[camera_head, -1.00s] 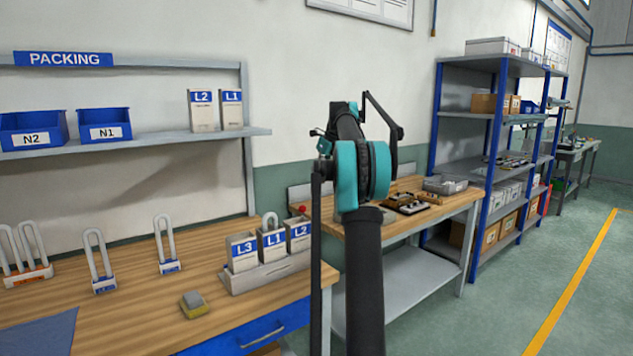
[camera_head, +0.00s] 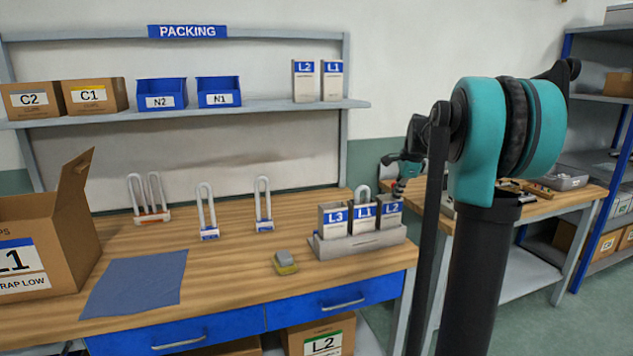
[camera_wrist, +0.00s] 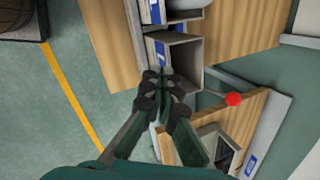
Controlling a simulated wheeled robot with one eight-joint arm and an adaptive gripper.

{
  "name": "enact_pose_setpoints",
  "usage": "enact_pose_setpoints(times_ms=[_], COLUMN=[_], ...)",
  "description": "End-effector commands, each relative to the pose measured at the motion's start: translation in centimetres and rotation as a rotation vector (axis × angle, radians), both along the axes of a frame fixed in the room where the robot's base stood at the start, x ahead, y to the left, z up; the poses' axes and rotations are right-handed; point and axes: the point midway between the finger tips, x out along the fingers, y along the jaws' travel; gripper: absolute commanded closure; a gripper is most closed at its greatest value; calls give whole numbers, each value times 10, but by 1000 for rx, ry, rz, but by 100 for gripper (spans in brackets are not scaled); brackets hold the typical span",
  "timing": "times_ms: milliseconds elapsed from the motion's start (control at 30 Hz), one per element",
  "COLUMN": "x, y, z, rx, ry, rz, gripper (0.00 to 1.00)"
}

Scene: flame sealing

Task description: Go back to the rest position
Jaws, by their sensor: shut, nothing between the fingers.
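My gripper (camera_wrist: 162,80) shows in the wrist view with its fingers together and nothing between them. It hangs over the end of the row of labelled boxes, apart from anything I can make out as held. In the head view my arm stands at the right, and its far end shows small behind the L2 box (camera_head: 389,212); its fingers are too small to tell there. The L3 (camera_head: 334,217) and L1 (camera_head: 364,216) boxes stand beside it in a grey rack (camera_head: 345,249). A red knob (camera_wrist: 233,99) lies to the right of the fingers in the wrist view.
The wooden bench (camera_head: 230,286) holds several U-shaped pieces, a blue cloth (camera_head: 135,283), a small grey-and-yellow block (camera_head: 286,262) and an open carton (camera_head: 40,250) at left. A shelf (camera_head: 270,106) with bins runs above. A second bench (camera_head: 560,212) stands at the right.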

Motion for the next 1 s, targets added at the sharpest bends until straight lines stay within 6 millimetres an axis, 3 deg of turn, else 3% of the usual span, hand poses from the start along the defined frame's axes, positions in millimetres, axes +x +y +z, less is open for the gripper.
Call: enact_pose_setpoints(times_ms=[33,167,300,500,600,700,800,1000], x=[-24,-86,-160,-268,-309,-335,-348,-351], y=[11,34,54,70,73,75,75,75], z=[-15,-58,-108,-179,-205,-222,-231,-233], rx=[-43,-175,-318,-510,-580,-626,-652,-659], ry=[-14,-53,-86,-122,-131,-136,-138,-138], rz=[99,388,708,1139,1300,1407,1464,1482], gripper=[100,100,100,100,100,100,100,100])
